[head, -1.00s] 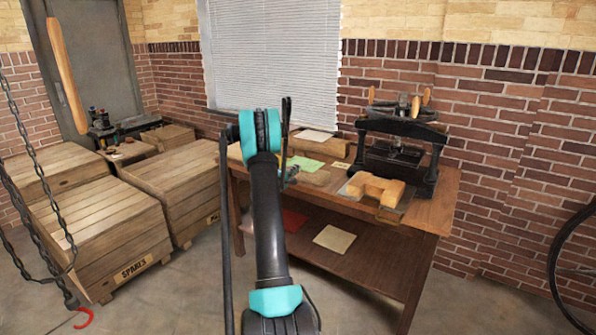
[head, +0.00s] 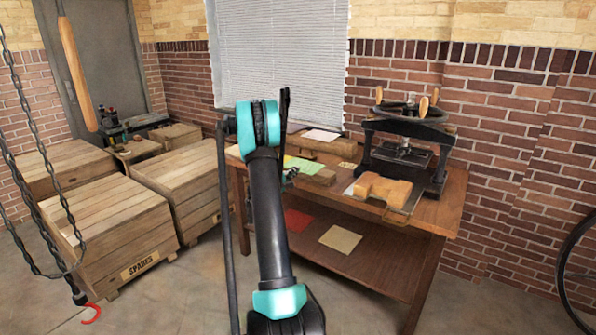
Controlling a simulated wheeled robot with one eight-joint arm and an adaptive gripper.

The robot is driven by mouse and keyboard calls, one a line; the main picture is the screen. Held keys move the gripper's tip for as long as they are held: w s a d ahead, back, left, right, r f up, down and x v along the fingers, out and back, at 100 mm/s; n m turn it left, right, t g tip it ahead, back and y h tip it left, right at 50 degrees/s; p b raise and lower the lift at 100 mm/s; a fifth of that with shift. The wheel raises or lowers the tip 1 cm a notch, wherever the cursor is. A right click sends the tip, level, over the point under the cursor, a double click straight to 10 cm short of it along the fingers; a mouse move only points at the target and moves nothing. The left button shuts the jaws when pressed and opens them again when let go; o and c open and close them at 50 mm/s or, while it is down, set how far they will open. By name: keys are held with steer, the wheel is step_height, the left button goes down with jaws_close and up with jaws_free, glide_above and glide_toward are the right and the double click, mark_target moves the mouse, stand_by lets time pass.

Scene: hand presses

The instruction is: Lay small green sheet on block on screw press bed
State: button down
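The green sheet (head: 305,165) lies on the left part of the wooden table, partly hidden by my arm. The screw press (head: 405,145) stands at the right end of the table, with a black frame and wooden-handled wheel on top. A wooden block (head: 383,189) sits on a flat plate (head: 409,203) at the front of the press. My gripper (head: 289,178) is near the green sheet's front side, mostly hidden behind my arm. I cannot see its fingers clearly or whether it holds anything.
A white sheet (head: 321,136) lies at the table's back, by a wooden piece (head: 325,149). A red sheet (head: 297,221) and a beige sheet (head: 340,239) are on the lower shelf. Wooden crates (head: 110,228) stand left.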

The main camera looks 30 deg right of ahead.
steer(key=v, duration=1.1)
steer(key=shift+s+a, duration=0.2)
steer(key=shift+a, duration=0.05)
steer(key=shift+w+a, duration=0.1)
steer(key=w+a+r+n+t+y, duration=0.1)
steer(key=w+a+n+t+y, duration=0.35)
steer(key=a, duration=0.35)
steer(key=w+a+r+n+t+y, duration=0.1)
steer(key=w+a+n+t+y, duration=0.25)
steer(key=w+a, duration=0.4)
steer(key=a+r+n+t+y, duration=0.2)
steer(key=a+n+y, duration=0.3)
steer(key=a, duration=1.2)
steer(key=t+y, duration=0.1)
steer(key=y, duration=0.2)
steer(key=shift+a+r+n+y, duration=0.25)
steer(key=shift+r+n+y, duration=0.05)
steer(key=shift+r, duration=0.1)
